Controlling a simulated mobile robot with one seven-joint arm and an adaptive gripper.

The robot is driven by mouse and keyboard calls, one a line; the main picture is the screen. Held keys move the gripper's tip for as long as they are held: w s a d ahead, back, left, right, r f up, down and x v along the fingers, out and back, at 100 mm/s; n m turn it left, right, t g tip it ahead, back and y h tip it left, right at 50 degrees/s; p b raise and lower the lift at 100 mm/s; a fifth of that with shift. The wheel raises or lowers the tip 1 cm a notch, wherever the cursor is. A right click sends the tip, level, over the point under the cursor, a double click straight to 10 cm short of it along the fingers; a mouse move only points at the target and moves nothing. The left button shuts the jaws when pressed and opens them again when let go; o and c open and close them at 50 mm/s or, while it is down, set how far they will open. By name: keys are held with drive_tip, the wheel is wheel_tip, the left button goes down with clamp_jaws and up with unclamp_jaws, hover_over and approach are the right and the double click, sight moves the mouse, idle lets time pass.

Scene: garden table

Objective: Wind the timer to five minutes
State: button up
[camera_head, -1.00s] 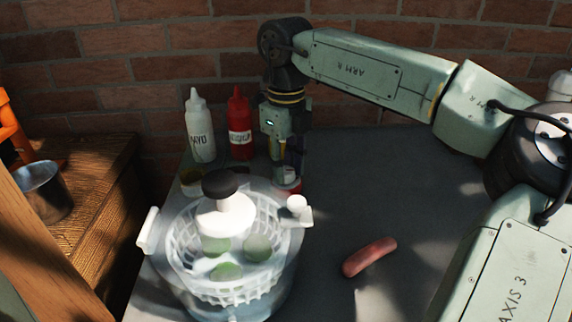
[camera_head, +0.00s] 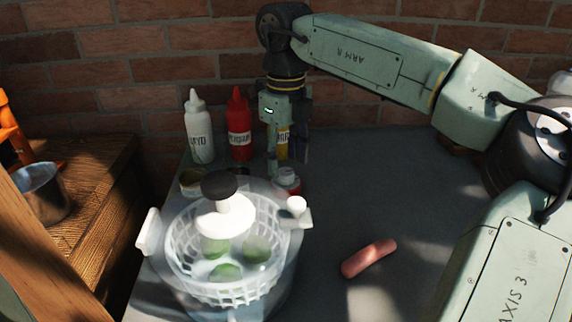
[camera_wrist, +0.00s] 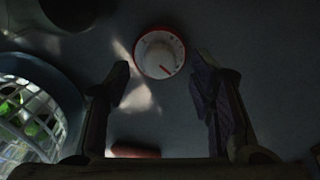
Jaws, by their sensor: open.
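The timer (camera_head: 288,180) is a small round dial with a red rim and a white knob. It stands on the grey table behind the salad spinner. In the wrist view, the timer (camera_wrist: 159,52) shows from above, and a red mark on its knob points to the lower right. My gripper (camera_head: 287,160) hangs just above the timer, pointing down. Its two fingers (camera_wrist: 163,65) are open and spread wide, with nothing between them. In the wrist view the timer lies between and slightly beyond the fingertips. The dial's numbers are too small to read.
A salad spinner (camera_head: 170,245) with green pieces inside stands at the front left. Behind are a mayo bottle (camera_head: 200,130), a ketchup bottle (camera_head: 240,130) and a yellow bottle (camera_head: 283,145), partly hidden by my gripper. A sausage (camera_head: 369,258) lies front right.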

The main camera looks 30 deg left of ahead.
sight(286, 171)
wheel_tip(286, 171, up, 10)
drive_tip(key=shift+f, duration=0.15)
drive_tip(key=shift+d, duration=0.1)
idle(0.6)
